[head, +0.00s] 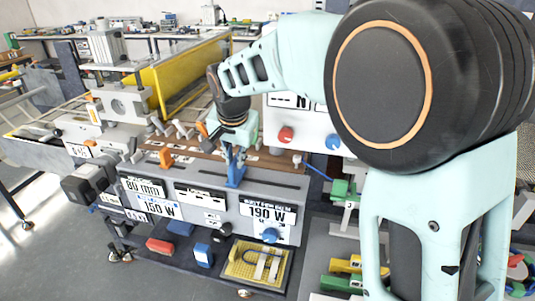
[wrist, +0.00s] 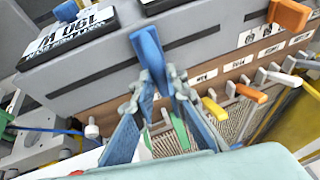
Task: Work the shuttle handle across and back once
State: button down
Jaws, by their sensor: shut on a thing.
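The blue shuttle handle (head: 236,176) stands at the top of the grey machine housing (head: 130,181), by a long dark slot. In the wrist view the blue handle (wrist: 146,48) is upright in the picture, with its upper end clear. My gripper (head: 235,153) comes down onto the handle from above. In the wrist view my gripper's fingers (wrist: 158,85) are closed around the handle's lower part. The exact contact is partly hidden by the fingers. One stretch of slot (wrist: 108,63) shows to the left of the handle and another (wrist: 208,29) to the right.
Orange levers (wrist: 290,14) and yellow ones (wrist: 215,108) stand close by on the machine. A white panel with a red knob (head: 286,134) and a blue knob (head: 333,142) is right of the gripper. A yellow tray (head: 235,271) lies below the displays. Open floor is at lower left.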

jog(key=a, duration=0.3)
jog(key=w+a, duration=0.1)
jog(key=a, duration=0.2)
jog(key=a+p, duration=0.1)
jog(key=a, duration=0.2)
jog(key=shift+w+a+r, duration=0.1)
jog(key=shift+w+a, duration=0.2)
jog(key=shift+w, duration=0.1)
jog(key=shift+a, duration=0.1)
jog(key=shift+a+r, duration=0.1)
jog(key=c, duration=1.9)
grip_release()
jog(key=shift+w, duration=0.1)
jog(key=shift+c, duration=0.2)
jog(key=v, duration=1.2)
